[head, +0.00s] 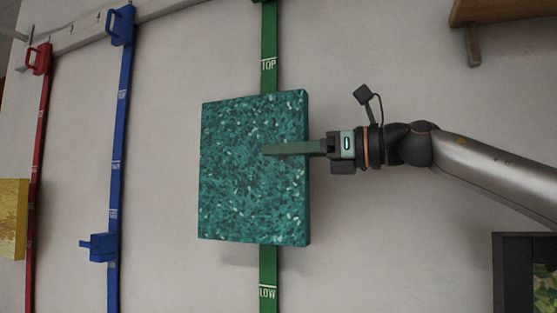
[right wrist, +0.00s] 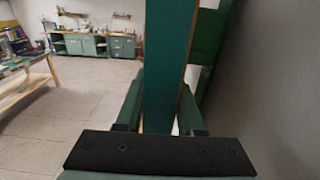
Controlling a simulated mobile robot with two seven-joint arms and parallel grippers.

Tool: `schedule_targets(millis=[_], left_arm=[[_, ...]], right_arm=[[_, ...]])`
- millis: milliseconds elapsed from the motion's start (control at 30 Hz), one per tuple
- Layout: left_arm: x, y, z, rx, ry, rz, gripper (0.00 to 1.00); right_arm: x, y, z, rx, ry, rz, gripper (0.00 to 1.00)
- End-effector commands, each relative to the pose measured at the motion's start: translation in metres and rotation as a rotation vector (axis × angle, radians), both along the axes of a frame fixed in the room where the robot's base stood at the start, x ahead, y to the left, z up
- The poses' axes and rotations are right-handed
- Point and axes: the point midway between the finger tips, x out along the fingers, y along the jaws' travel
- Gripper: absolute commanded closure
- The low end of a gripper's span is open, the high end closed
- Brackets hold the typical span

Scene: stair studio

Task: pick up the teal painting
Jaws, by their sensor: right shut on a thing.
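The teal painting (head: 250,190) is a speckled square panel in front of the green rail on the wall in the head view. My right gripper (head: 285,149) reaches in from the right and is shut on the painting's right edge, with one green finger lying across its front face. In the right wrist view, the painting's edge (right wrist: 165,70) stands between the two fingers of the right gripper (right wrist: 158,110). The green rail (head: 268,70) shows above and below the painting, with "TOP" and "LOW" marks. Whether the painting still hangs on the rail is hidden behind it. My left gripper is not in view.
A blue rail (head: 119,130) with a blue hook block (head: 99,246) and a red rail (head: 39,130) stand to the left. A yellow panel (head: 13,218) is at the left edge. A dark frame (head: 512,270) is at lower right, and a wooden shelf (head: 500,10) at upper right.

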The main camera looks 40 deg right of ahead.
Motion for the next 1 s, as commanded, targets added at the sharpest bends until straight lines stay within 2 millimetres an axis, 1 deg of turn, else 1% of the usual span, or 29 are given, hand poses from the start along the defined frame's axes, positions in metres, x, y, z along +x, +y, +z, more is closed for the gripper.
schedule_targets(millis=[167,500,567,800,867,1000], left_arm=[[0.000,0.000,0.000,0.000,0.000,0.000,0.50],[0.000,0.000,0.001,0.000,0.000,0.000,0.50],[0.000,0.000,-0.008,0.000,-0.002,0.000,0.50],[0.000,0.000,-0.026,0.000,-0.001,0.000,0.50],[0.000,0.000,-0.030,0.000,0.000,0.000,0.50],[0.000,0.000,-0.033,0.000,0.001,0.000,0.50]], right_arm=[[0.000,0.000,0.020,-0.001,-0.003,-0.002,1.00],[0.000,0.001,0.066,0.000,-0.001,-0.002,1.00],[-0.008,0.015,0.061,-0.005,-0.003,0.003,1.00],[-0.033,0.064,0.061,-0.005,-0.004,0.001,1.00],[-0.040,0.076,0.061,-0.005,-0.004,0.001,1.00],[-0.056,0.107,0.063,-0.005,-0.004,0.002,1.00]])
